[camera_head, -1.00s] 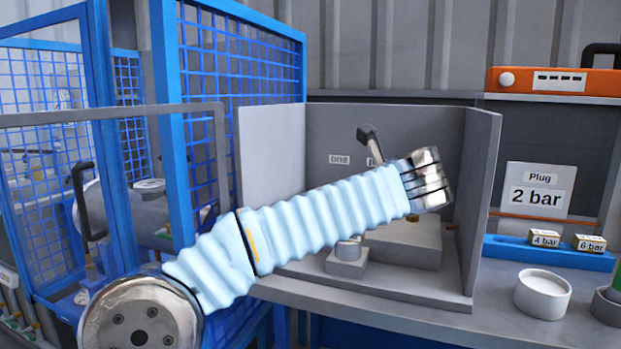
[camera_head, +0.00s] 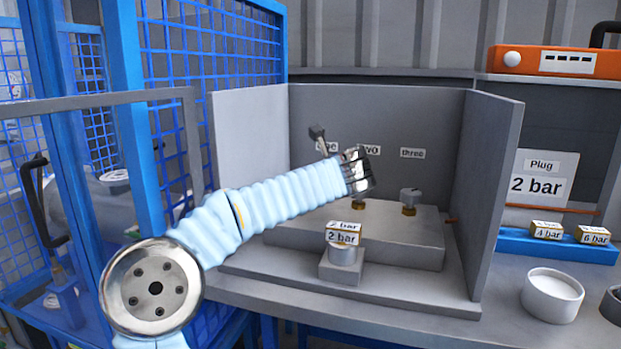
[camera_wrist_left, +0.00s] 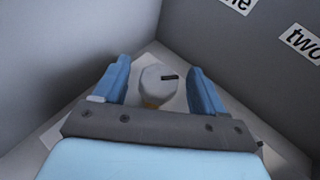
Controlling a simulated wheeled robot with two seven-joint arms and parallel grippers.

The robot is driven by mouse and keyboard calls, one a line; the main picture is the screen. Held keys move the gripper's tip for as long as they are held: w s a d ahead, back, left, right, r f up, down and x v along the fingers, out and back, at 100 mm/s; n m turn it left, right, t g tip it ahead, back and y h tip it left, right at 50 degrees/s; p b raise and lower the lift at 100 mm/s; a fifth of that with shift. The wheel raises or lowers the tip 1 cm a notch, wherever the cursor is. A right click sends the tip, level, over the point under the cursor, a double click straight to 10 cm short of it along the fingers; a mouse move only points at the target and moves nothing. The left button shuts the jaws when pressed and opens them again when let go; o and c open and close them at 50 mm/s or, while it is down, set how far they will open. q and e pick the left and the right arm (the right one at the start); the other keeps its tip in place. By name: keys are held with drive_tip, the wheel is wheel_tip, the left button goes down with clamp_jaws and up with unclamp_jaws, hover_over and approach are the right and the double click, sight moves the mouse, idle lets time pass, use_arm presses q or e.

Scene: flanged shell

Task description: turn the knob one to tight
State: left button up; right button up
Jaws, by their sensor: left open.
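The wrist view shows a round pale-grey knob (camera_wrist_left: 158,84) with a short dark mark pointing right and a brass-coloured base. It is nearest the left wall corner, apparently knob one; the label ending in "e" (camera_wrist_left: 239,3) is above right. My left gripper (camera_wrist_left: 160,70) is open, with its blue fingers on either side of the knob; contact cannot be told. The label "one" (camera_head: 327,147) is partly covered there. My right gripper is not in view.
Knob two (camera_head: 358,204) and knob three (camera_head: 410,197) stand right on the grey block (camera_head: 400,235). A "2 bar" plug (camera_head: 343,234) sits in front. Grey panels (camera_head: 495,190) enclose the sides. A white cup (camera_head: 552,295) and blue rack (camera_head: 570,248) are outside right.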

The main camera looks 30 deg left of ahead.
use_arm(q)
drive_tip(key=shift+x, duration=0.8)
drive_tip(key=c, duration=1)
drive_tip(key=shift+o, duration=0.2)
drive_tip(key=shift+m+t+h, duration=0.3)
drive_tip(key=shift+m+t, duration=0.1)
drive_tip(key=shift+m+t+h+b, duration=0.35)
drive_tip(key=shift+m+t+h, duration=0.25)
drive_tip(key=shift+m, duration=0.1)
drive_tip(key=m+t+h, duration=0.1)
drive_tip(key=m+h, duration=0.2)
drive_tip(key=shift+t+p, duration=0.4)
drive_tip(key=shift+d+m+t+h, duration=0.15)
drive_tip(key=shift+m+t+h, duration=0.25)
drive_tip(key=shift+m+h, duration=1.3)
drive_tip(key=shift+h, duration=0.4)
